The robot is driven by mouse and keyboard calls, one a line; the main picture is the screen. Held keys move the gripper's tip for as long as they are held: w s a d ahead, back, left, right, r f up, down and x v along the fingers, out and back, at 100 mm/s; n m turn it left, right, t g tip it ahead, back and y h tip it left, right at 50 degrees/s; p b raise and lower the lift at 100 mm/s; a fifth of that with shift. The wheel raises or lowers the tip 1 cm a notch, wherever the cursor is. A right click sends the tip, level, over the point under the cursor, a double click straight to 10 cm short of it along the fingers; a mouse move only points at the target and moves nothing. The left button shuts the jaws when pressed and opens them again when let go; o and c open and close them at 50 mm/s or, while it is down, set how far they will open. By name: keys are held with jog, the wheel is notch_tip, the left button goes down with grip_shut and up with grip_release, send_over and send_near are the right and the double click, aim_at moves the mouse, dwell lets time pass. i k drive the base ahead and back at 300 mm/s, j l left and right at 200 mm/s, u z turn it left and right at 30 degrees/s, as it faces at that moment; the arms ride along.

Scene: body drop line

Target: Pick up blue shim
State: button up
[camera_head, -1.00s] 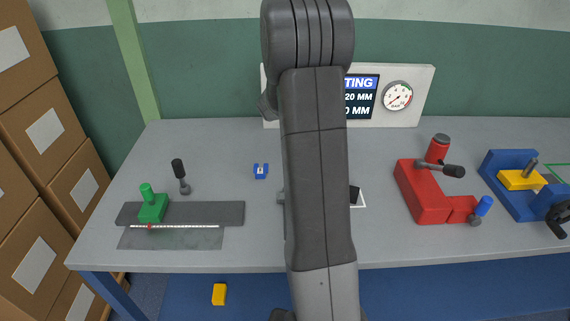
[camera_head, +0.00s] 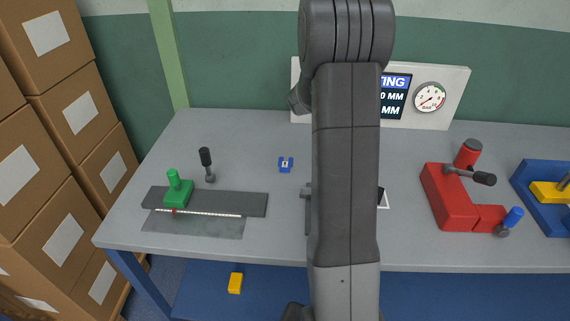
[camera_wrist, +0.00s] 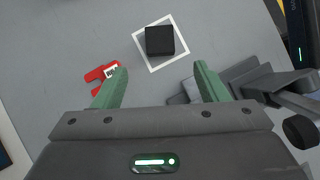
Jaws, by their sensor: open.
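The blue shim (camera_head: 286,165) is a small notched piece with a pale label, lying flat on the grey bench left of my arm in the head view. I cannot make it out in the wrist view. My gripper (camera_wrist: 163,82) has its two green fingers spread wide with nothing between them. In the head view my gripper is hidden behind my arm. A similar red shim (camera_wrist: 97,74) with a label lies by the left finger in the wrist view.
A black block (camera_wrist: 160,41) sits inside a white square outline beyond the fingertips. A green-handled tool (camera_head: 178,190) and black-knobbed lever (camera_head: 206,163) stand left on the bench (camera_head: 240,140). A red clamp (camera_head: 447,201) and blue vise (camera_head: 540,205) stand right. The bench around the blue shim is clear.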

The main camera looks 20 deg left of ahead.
aim_at(284, 166)
jog(key=j+u, duration=0.2)
jog(key=u, duration=0.2)
jog(key=i+j+u, duration=0.15)
jog(key=u, duration=0.2)
jog(key=i+j+u, duration=0.1)
jog(key=u, duration=0.3)
jog(key=j, duration=0.1)
